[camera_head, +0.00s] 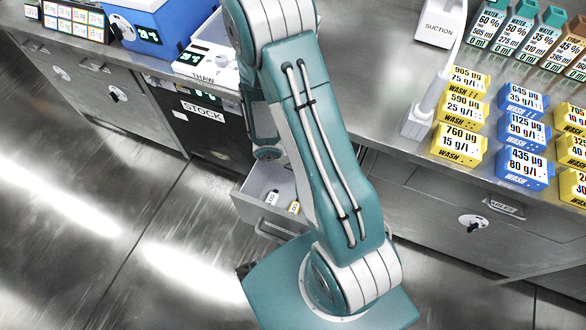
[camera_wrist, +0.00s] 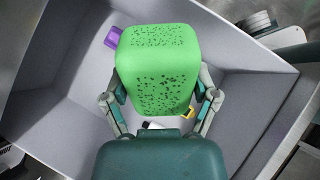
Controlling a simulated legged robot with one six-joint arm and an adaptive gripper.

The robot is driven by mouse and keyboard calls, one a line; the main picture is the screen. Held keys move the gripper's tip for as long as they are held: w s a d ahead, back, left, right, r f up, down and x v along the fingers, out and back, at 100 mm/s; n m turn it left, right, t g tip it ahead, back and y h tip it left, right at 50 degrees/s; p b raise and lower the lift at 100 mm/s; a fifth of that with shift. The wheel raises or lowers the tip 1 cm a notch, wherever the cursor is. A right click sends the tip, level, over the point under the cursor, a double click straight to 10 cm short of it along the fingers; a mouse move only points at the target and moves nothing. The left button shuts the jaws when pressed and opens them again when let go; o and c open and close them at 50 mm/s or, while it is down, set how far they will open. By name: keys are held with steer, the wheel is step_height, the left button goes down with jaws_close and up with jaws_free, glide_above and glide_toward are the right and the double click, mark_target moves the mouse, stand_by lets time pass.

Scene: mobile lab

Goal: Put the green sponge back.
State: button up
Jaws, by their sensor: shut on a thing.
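The green sponge (camera_wrist: 158,78) is a bright green block with dark pores, in the wrist view. My gripper (camera_wrist: 160,100) is shut on it, one finger on each side. It holds the sponge over the open grey drawer (camera_wrist: 65,100); how high above the drawer floor I cannot tell. The open drawer also shows in the head view (camera_head: 262,185), partly behind my arm. My gripper and the sponge are hidden in the head view.
A purple item (camera_wrist: 113,37) and a yellow item (camera_wrist: 188,113) show beside the sponge. The steel counter (camera_head: 385,95) above carries yellow and blue wash boxes, a suction unit (camera_head: 440,22) and a blue cooler (camera_head: 160,25).

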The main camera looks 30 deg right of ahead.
steer(key=s+a+f+m+t+y, duration=0.25)
steer(key=f+m+y, duration=0.45)
steer(key=m, duration=0.9)
steer(key=d+m, duration=0.1)
steer(key=m, duration=0.1)
steer(key=w+d+m+t, duration=0.1)
steer(key=d+m, duration=0.1)
steer(key=m, duration=0.1)
steer(key=w+d+f+m, duration=0.1)
steer(key=m, duration=0.2)
steer(key=shift+w+d+f+t+h, duration=0.1)
steer(key=shift+w+d+t+h, duration=0.1)
steer(key=shift+d+t+h, duration=0.15)
steer(key=w+f, duration=0.2)
steer(key=w, duration=0.2)
steer(key=w+a+f, duration=0.1)
steer(key=w+f, duration=0.2)
steer(key=w, duration=0.1)
steer(key=w+a+f, duration=0.1)
steer(key=w+f, duration=0.2)
steer(key=w, duration=0.1)
steer(key=shift+w, duration=0.1)
steer(key=shift+w+f, duration=0.75)
steer(key=shift+f, duration=0.2)
steer(key=shift+w+f, duration=0.1)
steer(key=shift+f, duration=1.3)
